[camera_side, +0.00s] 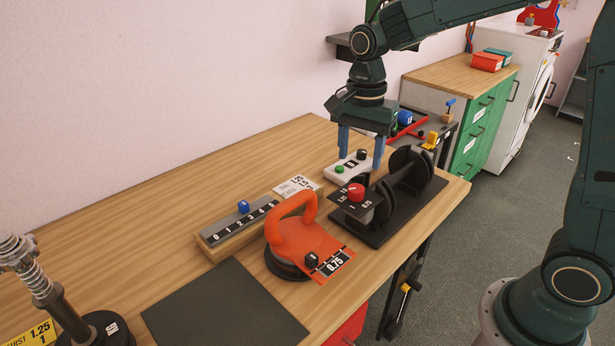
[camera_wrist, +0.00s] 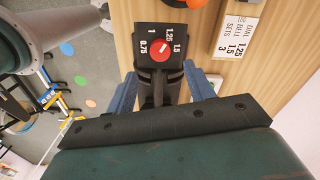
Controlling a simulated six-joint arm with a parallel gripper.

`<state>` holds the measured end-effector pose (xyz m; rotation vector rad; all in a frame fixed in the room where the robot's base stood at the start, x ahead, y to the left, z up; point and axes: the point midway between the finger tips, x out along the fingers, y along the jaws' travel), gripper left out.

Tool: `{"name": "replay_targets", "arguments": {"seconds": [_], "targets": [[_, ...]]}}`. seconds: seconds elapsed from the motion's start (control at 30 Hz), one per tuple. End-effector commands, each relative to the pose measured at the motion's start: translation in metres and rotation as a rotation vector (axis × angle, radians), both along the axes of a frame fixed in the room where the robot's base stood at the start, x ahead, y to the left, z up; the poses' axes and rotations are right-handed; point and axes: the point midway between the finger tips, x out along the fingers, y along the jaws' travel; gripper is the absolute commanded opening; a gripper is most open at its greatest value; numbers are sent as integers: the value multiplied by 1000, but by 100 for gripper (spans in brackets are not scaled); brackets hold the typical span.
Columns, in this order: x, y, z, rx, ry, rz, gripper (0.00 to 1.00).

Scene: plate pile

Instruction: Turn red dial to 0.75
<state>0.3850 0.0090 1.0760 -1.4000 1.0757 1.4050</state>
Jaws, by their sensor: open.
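The red dial (camera_side: 356,191) sits on a small black plate with number labels, at the front end of a black rack holding dark weight discs. In the wrist view the red dial (camera_wrist: 160,52) lies near the top centre, with 0.75, 1, 1.25 and 1.5 printed around it. A small light mark shows on the dial; I cannot tell exactly which number it points to. My gripper (camera_side: 360,160) is open, its two blue fingers pointing down above and behind the dial. In the wrist view the fingers (camera_wrist: 160,76) are apart on either side, with the dial beyond their tips.
An orange kettlebell (camera_side: 291,238) with a 0.75 label and black knob stands left of the rack. Behind are a numbered slider (camera_side: 238,230) with a blue knob and a white box (camera_side: 347,170) with a green button. A dark mat (camera_side: 225,307) lies in front.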

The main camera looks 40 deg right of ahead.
Motion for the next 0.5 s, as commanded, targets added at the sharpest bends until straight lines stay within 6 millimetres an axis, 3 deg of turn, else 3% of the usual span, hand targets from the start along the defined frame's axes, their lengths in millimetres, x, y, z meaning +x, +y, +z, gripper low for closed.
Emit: {"name": "replay_targets", "arguments": {"seconds": [0.2,0.5], "targets": [[-1,0,-35,0,4,0,53],[0,0,-71,0,2,0,53]]}}
